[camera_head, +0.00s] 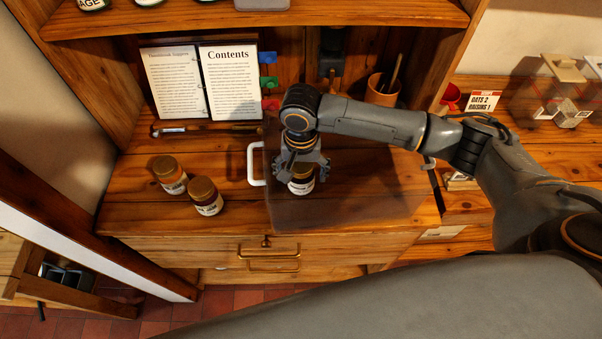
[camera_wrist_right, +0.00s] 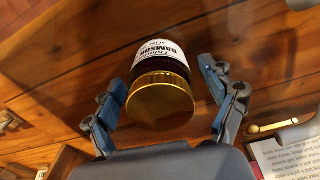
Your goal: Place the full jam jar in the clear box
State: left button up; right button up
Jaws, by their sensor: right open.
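A dark jam jar (camera_head: 302,184) with a gold lid stands within the left part of the clear box (camera_head: 385,205), which has a white handle (camera_head: 255,165). My right gripper (camera_head: 303,168) is directly above this jar, pointing down. In the right wrist view, its open blue-padded fingers (camera_wrist_right: 162,105) are on either side of the gold-lidded jar (camera_wrist_right: 160,98), with gaps beside the lid. The jar's label is partly readable as damson. Two other gold-lidded jars, one farther left (camera_head: 170,176) and one nearer (camera_head: 206,196), stand left of the box. My left gripper is out of view.
A brown pot (camera_head: 382,90) stands behind the box. An upper shelf (camera_head: 250,20) overhangs the back. A drawer handle (camera_head: 270,254) is below the front edge.

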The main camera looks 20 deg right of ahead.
notch_tip(320, 180, up, 11)
jog(key=shift+r+b, duration=0.2)
jog(key=shift+b, duration=0.8)
